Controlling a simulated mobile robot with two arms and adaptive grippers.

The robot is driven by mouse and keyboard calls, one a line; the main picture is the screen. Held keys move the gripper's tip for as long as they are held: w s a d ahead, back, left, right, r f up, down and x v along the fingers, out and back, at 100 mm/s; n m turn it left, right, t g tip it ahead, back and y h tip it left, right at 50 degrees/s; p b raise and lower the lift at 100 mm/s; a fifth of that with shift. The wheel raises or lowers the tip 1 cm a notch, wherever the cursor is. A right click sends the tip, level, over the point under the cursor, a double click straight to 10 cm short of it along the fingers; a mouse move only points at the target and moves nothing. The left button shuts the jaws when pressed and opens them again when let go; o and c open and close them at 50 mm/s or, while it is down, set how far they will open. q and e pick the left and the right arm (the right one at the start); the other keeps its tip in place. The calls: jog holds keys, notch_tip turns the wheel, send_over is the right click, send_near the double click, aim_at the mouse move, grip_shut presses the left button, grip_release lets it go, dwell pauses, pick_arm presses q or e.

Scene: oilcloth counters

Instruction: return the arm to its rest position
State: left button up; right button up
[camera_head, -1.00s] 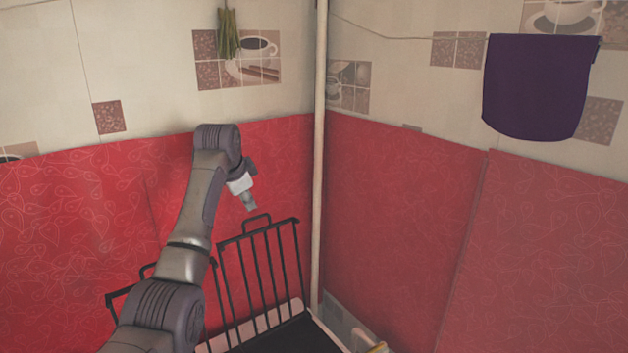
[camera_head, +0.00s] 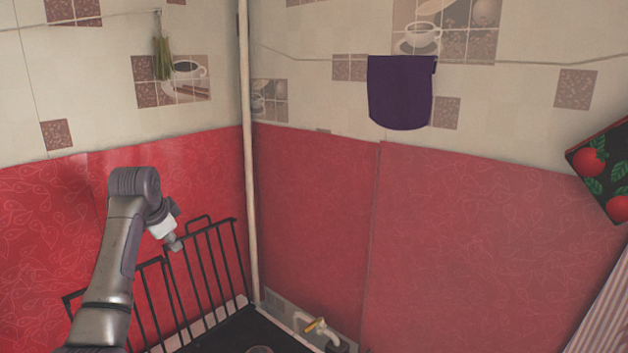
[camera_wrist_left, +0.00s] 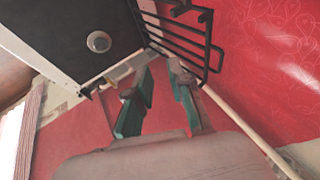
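My left arm (camera_head: 108,265) comes in from the lower left of the head view, rises, and bends over at its upper joint. My left gripper (camera_head: 175,243) points down at the end of it, in front of the black rack (camera_head: 210,262). In the left wrist view the two green-padded fingers of the left gripper (camera_wrist_left: 161,105) stand apart. Only red wall shows between them, so it is open and empty. My right arm and gripper are in neither view.
A black surface (camera_head: 245,335) lies below the rack; the wrist view shows a grey round part (camera_wrist_left: 98,41) on it. A pale vertical pipe (camera_head: 249,160) stands in the corner, with a yellow-handled valve (camera_head: 316,325) low beside it. A purple towel (camera_head: 400,92) hangs right.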

pick_arm(q)
jog(key=s+d+f+n+g, duration=0.1)
jog(key=s+d+f, duration=0.2)
jog(key=s+f, duration=0.7)
jog(key=s+d+f+n+g, duration=0.1)
jog(key=s+d+f+n, duration=0.15)
jog(key=s+f, duration=0.85)
jog(key=s+d+f+n+g, duration=0.1)
jog(key=s+d+f+n, duration=0.2)
jog(key=s, duration=1)
jog(key=s+d+f, duration=0.4)
jog(key=s+f, duration=0.1)
jog(key=s, duration=0.8)
notch_tip(320, 180, down, 34)
jog(key=s+g+b, duration=0.1)
jog(key=b, duration=0.7)
jog(key=s+a+f+b, duration=0.1)
jog(key=s+f+b, duration=0.2)
jog(key=s+f, duration=0.5)
jog(key=s+a+f+g+b, duration=0.1)
jog(key=s+a+f+b, duration=0.1)
jog(key=s+f, duration=0.7)
notch_tip(320, 180, down, 6)
jog(key=shift+r+g+h+b, duration=0.15)
jog(key=shift+g+h+b, duration=0.15)
jog(key=shift+b, duration=0.45)
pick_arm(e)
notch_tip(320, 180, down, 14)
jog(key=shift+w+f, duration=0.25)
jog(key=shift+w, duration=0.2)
